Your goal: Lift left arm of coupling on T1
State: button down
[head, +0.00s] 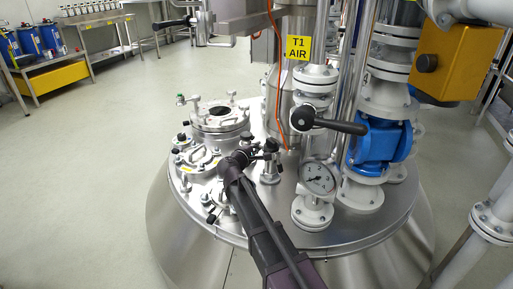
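The top of the T1 vessel (335,240) is a round steel lid crowded with fittings. A yellow sign (299,47) reading "T1 AIR" hangs above it. A small steel fitting (270,174) with dark parts at its top stands near the lid's middle; it may be the coupling, but its arms are too small to make out. My dark arm reaches up from the bottom of the picture. My gripper (258,152) is just left of this fitting's top and partly overlaps it in the picture. I cannot tell whether it touches, or whether its fingers are open or shut.
Right of the fitting stand a pressure gauge (318,178), a black-handled valve lever (335,124) and a blue valve (379,146). A flanged port (220,117) stands behind left. An orange cable (274,75) hangs close by.

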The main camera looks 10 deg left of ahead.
jog(key=shift+r, duration=0.1)
dwell(0.4)
jog(key=shift+w+a+r+m+t+b, duration=0.1)
jog(key=shift+r+m+t+b, duration=0.25)
jog(key=shift+m, duration=0.75)
jog(key=shift+r+m+t, duration=0.4)
jog(key=shift+m, duration=0.35)
jog(key=shift+r+m+t, duration=0.35)
jog(key=shift+r+m, duration=0.05)
jog(key=shift+m, duration=0.35)
jog(key=c, duration=0.7)
grip_release()
jog(key=shift+c, duration=0.2)
jog(key=shift+f+n, duration=0.1)
jog(key=shift+n, duration=0.2)
